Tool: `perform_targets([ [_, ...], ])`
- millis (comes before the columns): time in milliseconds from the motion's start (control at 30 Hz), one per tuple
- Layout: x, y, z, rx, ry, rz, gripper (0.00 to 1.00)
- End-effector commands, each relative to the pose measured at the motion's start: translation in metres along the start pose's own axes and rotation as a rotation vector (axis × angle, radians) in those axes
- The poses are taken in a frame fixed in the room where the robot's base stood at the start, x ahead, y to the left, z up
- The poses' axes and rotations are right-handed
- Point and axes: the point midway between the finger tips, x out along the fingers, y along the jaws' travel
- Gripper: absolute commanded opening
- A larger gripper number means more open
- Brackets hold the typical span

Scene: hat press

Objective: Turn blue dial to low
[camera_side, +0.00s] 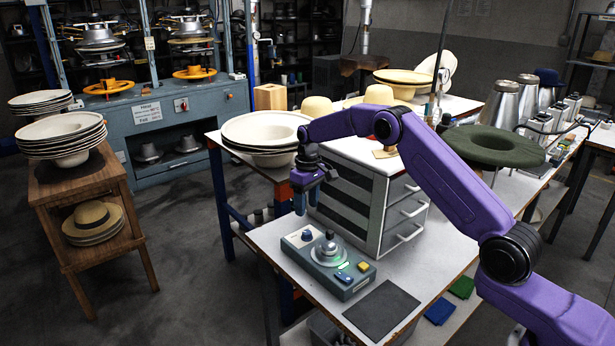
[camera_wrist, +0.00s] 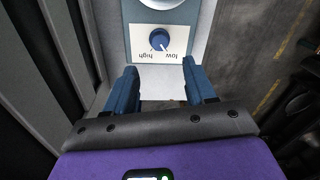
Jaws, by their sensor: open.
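The blue dial (camera_wrist: 160,41) sits on a pale label plate in the wrist view. The words on the plate appear upside down, with "low" on the right and "high" on the left below the dial. I cannot tell for sure which word its pointer faces. In the side view the blue dial (camera_side: 307,236) is at the left end of a grey-blue control box (camera_side: 342,287) on the white table. My gripper (camera_side: 307,204) points down above the dial, apart from it. In the wrist view my gripper (camera_wrist: 160,86) is open and empty, its two blue fingers short of the dial.
The box also carries a large grey knob (camera_side: 328,249) with a greenish glow and yellow and blue buttons. A drawer cabinet (camera_side: 383,205) stands close behind it. A dark mat (camera_side: 381,309) lies in front. Wide cream hats (camera_side: 265,128) rest on a table behind.

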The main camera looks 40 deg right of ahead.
Motion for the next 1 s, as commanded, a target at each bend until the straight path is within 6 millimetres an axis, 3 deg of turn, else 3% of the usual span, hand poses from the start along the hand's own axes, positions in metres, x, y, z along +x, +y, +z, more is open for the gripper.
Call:
perform_targets([
  [200, -0.047, 0.000, -0.001, -0.001, 0.004, 0.001, 0.55],
  [400, -0.075, 0.000, -0.001, -0.001, 0.002, 0.001, 0.55],
  [600, -0.086, 0.000, 0.000, -0.001, 0.000, 0.000, 0.55],
  [1000, -0.089, -0.006, 0.001, -0.011, 0.001, 0.001, 0.55],
])
